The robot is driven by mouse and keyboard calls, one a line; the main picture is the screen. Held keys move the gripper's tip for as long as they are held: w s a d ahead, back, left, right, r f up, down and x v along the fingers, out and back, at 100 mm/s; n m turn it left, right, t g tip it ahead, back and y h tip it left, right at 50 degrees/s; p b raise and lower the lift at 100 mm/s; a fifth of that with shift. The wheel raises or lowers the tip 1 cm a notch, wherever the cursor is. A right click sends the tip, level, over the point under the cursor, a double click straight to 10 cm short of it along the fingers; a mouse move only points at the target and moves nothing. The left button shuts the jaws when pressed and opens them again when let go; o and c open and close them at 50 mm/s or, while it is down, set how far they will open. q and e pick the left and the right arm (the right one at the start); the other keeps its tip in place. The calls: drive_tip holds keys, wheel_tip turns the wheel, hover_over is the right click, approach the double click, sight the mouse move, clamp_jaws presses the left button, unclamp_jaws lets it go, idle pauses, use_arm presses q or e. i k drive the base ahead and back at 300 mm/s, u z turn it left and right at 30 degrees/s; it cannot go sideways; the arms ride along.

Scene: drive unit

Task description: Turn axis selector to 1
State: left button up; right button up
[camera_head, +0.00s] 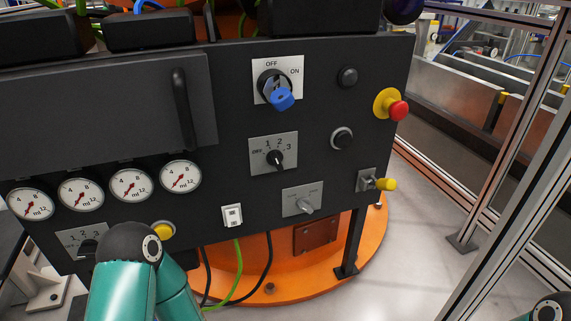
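A selector knob (275,161) with positions 1, 2 and 3 sits on a grey plate in the middle of the dark panel; small lettering at the plate's left is hard to read. A second plate (72,238) marked 1, 2, 3 is at the panel's lower left, partly covered by my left arm. I cannot tell which of the two is the axis selector, nor where either knob points. My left arm comes up at the lower left, its gripper out of sight. Only a bit of my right arm shows at the bottom right corner.
An OFF/ON switch with a blue handle (281,99), a red emergency button (398,110), black buttons, a yellow-tipped switch (385,184) and a small grey knob (305,206) stick out of the panel. Several gauges and a black door handle (184,110) are left. Fence posts stand right.

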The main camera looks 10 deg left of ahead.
sight(275, 157)
drive_tip(key=u, duration=0.05)
drive_tip(key=k, duration=1.55)
drive_tip(key=u, duration=0.85)
drive_tip(key=i, duration=1.65)
